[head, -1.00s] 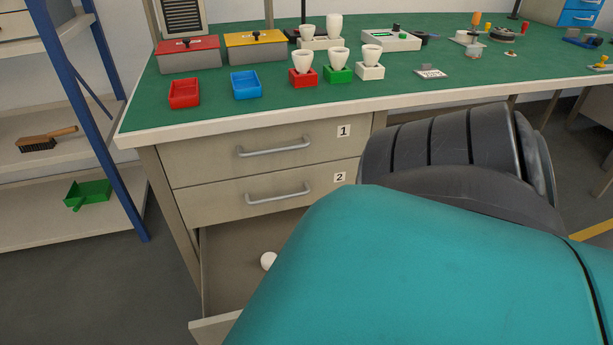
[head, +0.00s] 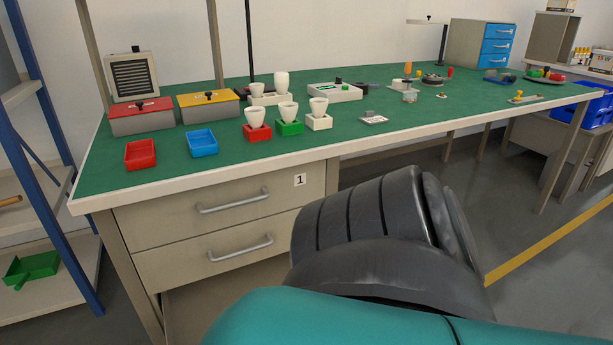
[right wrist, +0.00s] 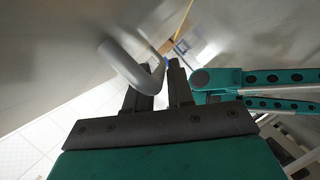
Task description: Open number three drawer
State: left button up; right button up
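The number three drawer (head: 205,305) is pulled out below drawer 2; only part of its opening shows in the head view, and my teal and black arm hides the rest. Its front and number label are out of sight. In the right wrist view my right gripper (right wrist: 160,88) has its two dark fingers a little apart at the end of a grey bar handle (right wrist: 124,63). The handle covers part of the left finger, and I cannot tell whether the fingers clamp it. My left gripper is in neither view.
Drawer 1 (head: 150,222) and drawer 2 (head: 172,268) are shut above. The green bench top (head: 240,165) carries red and blue trays, lidded boxes and white cups in holders. A blue-framed shelf (head: 45,180) stands at the left. Floor is open to the right.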

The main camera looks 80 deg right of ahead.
jog(key=shift+o, duration=1.2)
jog(key=v, duration=1.3)
